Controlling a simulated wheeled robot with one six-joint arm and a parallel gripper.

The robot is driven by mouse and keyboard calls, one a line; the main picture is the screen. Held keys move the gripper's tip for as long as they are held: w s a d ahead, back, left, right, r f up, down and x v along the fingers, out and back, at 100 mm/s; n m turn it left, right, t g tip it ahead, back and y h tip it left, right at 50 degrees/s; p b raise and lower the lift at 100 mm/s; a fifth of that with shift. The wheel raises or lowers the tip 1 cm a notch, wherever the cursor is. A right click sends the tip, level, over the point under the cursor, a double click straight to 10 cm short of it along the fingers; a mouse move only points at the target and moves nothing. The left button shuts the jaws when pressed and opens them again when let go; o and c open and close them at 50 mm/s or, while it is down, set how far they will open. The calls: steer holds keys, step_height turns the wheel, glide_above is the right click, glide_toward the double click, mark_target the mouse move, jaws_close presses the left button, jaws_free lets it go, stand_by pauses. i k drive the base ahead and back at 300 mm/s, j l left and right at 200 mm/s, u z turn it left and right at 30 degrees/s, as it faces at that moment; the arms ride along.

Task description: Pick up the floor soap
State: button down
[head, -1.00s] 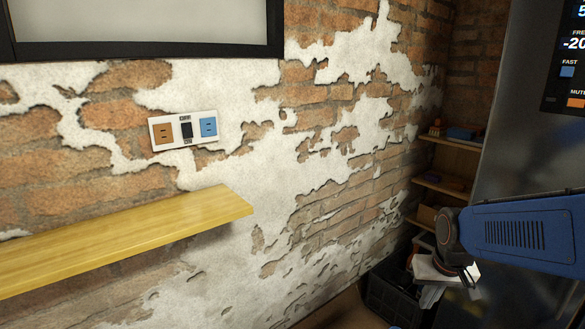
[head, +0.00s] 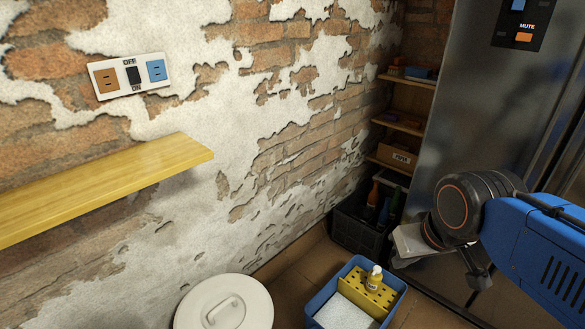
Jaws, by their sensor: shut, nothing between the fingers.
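A small bottle (head: 374,277) with a white cap and yellow body stands in a blue bin (head: 398,303) on the floor, on a yellow perforated divider (head: 352,280). Its label is too small to read, so I cannot tell whether it is the floor soap. My gripper (head: 478,281) is at the right, above and to the right of the bin and apart from the bottle. It is shut and empty, and partly hidden by my wrist.
A round white lid (head: 224,306) is left of the bin. A dark crate of bottles (head: 358,232) stands behind it, near small shelves (head: 398,124). A steel fridge (head: 470,95) is behind my arm. A yellow wall shelf (head: 110,183) juts out at left.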

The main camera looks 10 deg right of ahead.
mark_target(373, 283)
steer(key=k+j, duration=0.1)
steer(key=k, duration=0.35)
steer(key=k+j, duration=0.15)
steer(key=k, duration=0.25)
